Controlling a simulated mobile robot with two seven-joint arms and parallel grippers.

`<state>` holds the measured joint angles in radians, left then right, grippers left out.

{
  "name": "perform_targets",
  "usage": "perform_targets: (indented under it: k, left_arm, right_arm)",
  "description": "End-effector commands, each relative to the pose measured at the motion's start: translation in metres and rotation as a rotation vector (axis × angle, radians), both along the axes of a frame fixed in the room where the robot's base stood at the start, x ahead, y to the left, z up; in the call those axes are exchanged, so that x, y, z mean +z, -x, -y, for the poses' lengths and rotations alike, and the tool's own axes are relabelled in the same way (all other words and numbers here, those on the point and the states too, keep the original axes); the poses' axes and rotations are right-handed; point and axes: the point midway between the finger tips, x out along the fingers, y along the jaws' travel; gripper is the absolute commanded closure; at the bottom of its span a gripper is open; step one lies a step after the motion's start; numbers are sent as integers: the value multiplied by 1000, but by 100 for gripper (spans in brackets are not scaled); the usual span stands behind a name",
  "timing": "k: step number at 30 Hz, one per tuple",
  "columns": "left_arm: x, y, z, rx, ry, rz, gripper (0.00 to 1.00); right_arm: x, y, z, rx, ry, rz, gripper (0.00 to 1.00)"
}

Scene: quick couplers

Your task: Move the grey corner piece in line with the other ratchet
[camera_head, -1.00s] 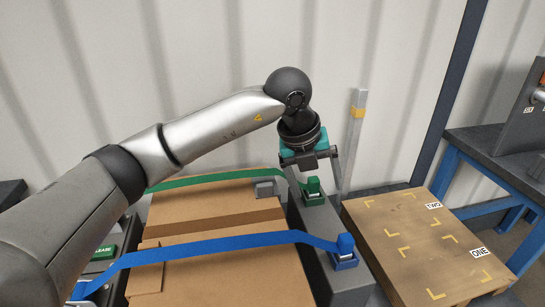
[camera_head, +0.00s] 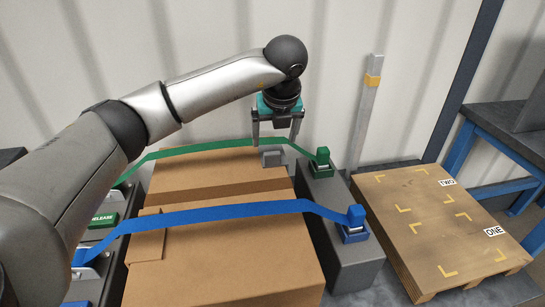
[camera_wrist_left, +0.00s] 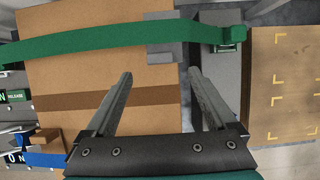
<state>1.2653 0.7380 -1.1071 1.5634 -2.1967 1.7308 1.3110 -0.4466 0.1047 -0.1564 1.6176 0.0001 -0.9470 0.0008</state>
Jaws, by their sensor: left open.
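The grey corner piece (camera_head: 272,159) sits on the right edge of the cardboard box (camera_head: 230,260), at the green strap (camera_head: 195,150). In the left wrist view the corner piece (camera_wrist_left: 161,51) shows partly covered by that strap. The green ratchet (camera_head: 320,164) and the blue ratchet (camera_head: 354,226) stand on the dark rail to the right of the box; the blue strap (camera_head: 210,214) crosses the box nearer to me. My left gripper (camera_head: 275,142) is open and empty, fingers pointing down around the corner piece's position; contact cannot be told. My right gripper is not in view.
A wooden pallet (camera_head: 435,215) with yellow corner marks and labels ONE and TWO stands to the right. A grey post with a yellow band (camera_head: 366,110) rises behind. A green release block (camera_head: 103,220) lies left of the box. The box top between the straps is clear.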

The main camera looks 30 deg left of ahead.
Motion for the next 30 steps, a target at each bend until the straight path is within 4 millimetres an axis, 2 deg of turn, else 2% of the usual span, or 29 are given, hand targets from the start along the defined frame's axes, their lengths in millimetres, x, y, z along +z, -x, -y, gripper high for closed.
perform_targets:
  k: [6, 15, 21, 30]
  left_arm:
    - [-34, -9, -7, 1, 0, -4, 10]
    - [-66, -21, -15, -1, 1, -2, 10]
    - [-74, -24, -17, -1, 2, -1, 10]
    - [-74, -24, -18, -1, 1, 0, 11]
  right_arm:
    - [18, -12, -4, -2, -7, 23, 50]
    - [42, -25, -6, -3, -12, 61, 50]
    - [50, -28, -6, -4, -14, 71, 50]
    - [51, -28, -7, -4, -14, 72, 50]
